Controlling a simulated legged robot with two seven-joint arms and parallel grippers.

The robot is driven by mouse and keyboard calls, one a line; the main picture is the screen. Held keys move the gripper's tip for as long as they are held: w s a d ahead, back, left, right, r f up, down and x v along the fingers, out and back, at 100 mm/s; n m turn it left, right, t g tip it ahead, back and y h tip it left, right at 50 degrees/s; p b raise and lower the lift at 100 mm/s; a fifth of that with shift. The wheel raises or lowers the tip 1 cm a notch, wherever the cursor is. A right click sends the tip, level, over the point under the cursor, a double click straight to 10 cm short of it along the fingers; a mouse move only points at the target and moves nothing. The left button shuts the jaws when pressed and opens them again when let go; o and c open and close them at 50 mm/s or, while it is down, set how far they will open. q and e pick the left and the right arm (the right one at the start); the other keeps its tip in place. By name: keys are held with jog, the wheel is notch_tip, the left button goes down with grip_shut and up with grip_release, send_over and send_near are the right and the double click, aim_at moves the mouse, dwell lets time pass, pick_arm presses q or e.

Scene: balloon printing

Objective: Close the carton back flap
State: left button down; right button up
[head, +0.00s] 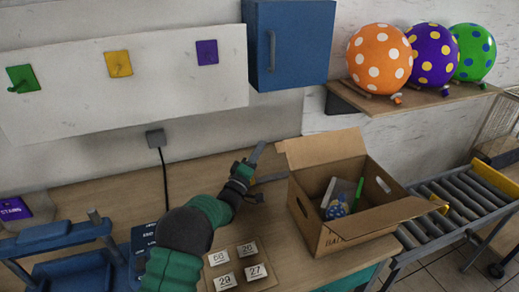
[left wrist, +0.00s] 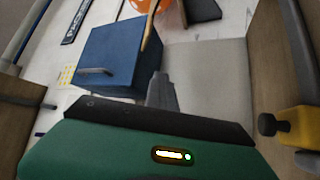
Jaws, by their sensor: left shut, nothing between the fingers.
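The open brown carton (head: 313,225) stands on the right part of the table in the head view. Its back flap (head: 324,148) stands raised and leans outward behind the opening. A front flap (head: 380,218) is folded out toward the lower right. Inside are a blue dotted item, a green stick and a pale flat piece. My left gripper (head: 261,161) is just left of the back flap, shut and empty, apart from it as far as I can tell. One finger shows in the left wrist view (left wrist: 162,92). My right gripper is out of view.
A blue wall cabinet (head: 290,45) hangs above the gripper. A shelf (head: 425,98) with dotted balloons is above the carton. A roller conveyor (head: 455,208) lies to the right. Number tiles (head: 240,265) lie left of the carton. The table (head: 120,195) behind the arm is mostly clear.

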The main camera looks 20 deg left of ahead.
pick_arm(q)
jog(key=c, duration=2.2)
grip_release()
jog(key=shift+a, duration=0.2)
jog(key=c, duration=1.6)
grip_release()
jog(key=shift+a+f, duration=0.1)
jog(key=shift+a, duration=0.45)
jog(key=v, duration=0.7)
jog(key=shift+s+f+b, duration=0.15)
jog(key=shift+f+b, duration=0.05)
jog(key=shift+b, duration=0.1)
jog(key=shift+d, duration=0.1)
